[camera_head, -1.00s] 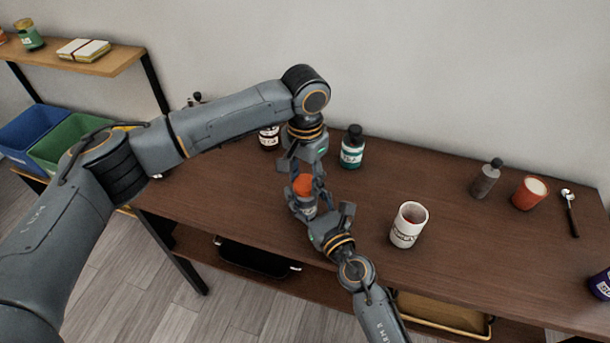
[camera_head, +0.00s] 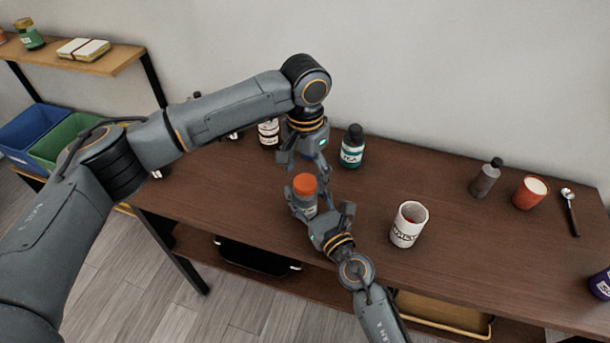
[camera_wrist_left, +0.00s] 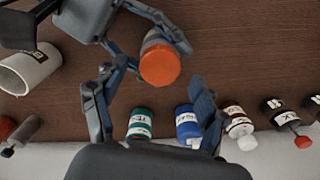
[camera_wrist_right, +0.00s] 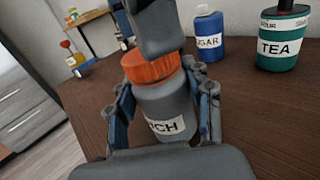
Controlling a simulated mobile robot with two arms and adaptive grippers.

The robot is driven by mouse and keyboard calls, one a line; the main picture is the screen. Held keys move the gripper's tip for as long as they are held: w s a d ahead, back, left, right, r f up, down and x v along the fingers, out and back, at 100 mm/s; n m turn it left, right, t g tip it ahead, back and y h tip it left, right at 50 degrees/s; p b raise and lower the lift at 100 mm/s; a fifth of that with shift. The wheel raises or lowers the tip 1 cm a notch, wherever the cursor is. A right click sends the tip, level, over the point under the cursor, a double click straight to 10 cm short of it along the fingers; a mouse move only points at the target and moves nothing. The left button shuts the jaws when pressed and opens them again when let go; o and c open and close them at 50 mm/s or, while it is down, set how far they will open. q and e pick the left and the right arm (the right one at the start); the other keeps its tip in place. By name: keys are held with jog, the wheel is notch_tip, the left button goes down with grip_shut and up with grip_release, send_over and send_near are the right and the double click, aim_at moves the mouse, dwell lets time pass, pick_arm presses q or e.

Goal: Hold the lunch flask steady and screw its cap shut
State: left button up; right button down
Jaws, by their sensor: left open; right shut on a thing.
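The lunch flask (camera_head: 308,203) stands upright on the brown table, a grey body with a white label. Its orange cap (camera_head: 304,184) sits on top; whether it is fully tight cannot be told. My right gripper (camera_wrist_right: 155,115) is shut on the flask body from the front. My left gripper (camera_head: 303,163) is open and empty, behind and above the cap, apart from it. In the left wrist view the cap (camera_wrist_left: 160,65) shows beyond the spread left fingers (camera_wrist_left: 150,110). In the right wrist view part of my left gripper hangs in front of the cap (camera_wrist_right: 150,67).
A white mug (camera_head: 408,225) stands to the right. A grey bottle (camera_head: 486,178), red cup (camera_head: 529,193) and spoon (camera_head: 570,212) are farther right.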

pick_arm(q)
notch_tip(320, 180, up, 10)
jog(key=shift+r, duration=0.15)
pick_arm(e)
jog(key=shift+c, duration=2.3)
grip_release()
jog(key=shift+s, duration=0.15)
jog(key=v, duration=1.2)
